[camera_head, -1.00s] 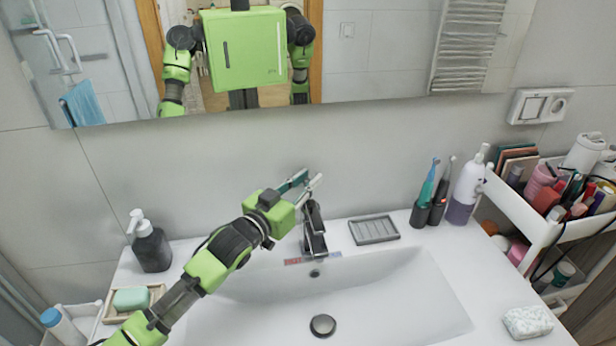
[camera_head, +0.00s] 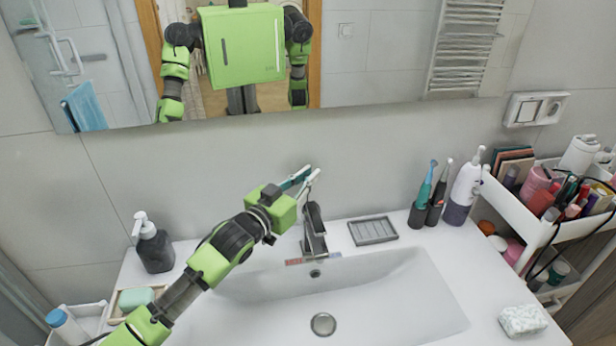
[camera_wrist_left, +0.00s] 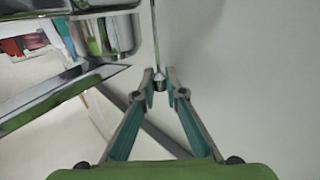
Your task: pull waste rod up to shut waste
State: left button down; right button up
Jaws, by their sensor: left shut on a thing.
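My left gripper (camera_head: 308,178) is above and behind the black and chrome faucet (camera_head: 314,232) at the back of the basin. In the left wrist view its teal fingertips (camera_wrist_left: 159,80) are closed on the small chrome knob of the waste rod (camera_wrist_left: 160,83). The thin rod runs away from the knob beside the faucet's chrome body (camera_wrist_left: 120,35). In the head view the rod is too small and hidden to make out. The round waste plug (camera_head: 323,324) lies in the bottom of the white basin (camera_head: 400,300). My right gripper does not show.
A grey soap dish (camera_head: 373,230) and toothbrushes in dark holders (camera_head: 419,214) stand right of the faucet. A dark soap dispenser (camera_head: 153,250) stands left. A loaded white cart (camera_head: 540,232) is at the right. The mirror (camera_head: 380,60) hangs above the gripper.

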pick_arm(q)
jog(key=shift+r, duration=0.2)
jog(key=c, duration=2.3)
grip_release()
jog(key=shift+c, duration=0.2)
jog(key=shift+s+a+f, duration=0.1)
jog(key=shift+s+a, duration=0.05)
jog(key=shift+s, duration=0.1)
jog(key=v, duration=1.1)
jog(key=shift+s, duration=0.1)
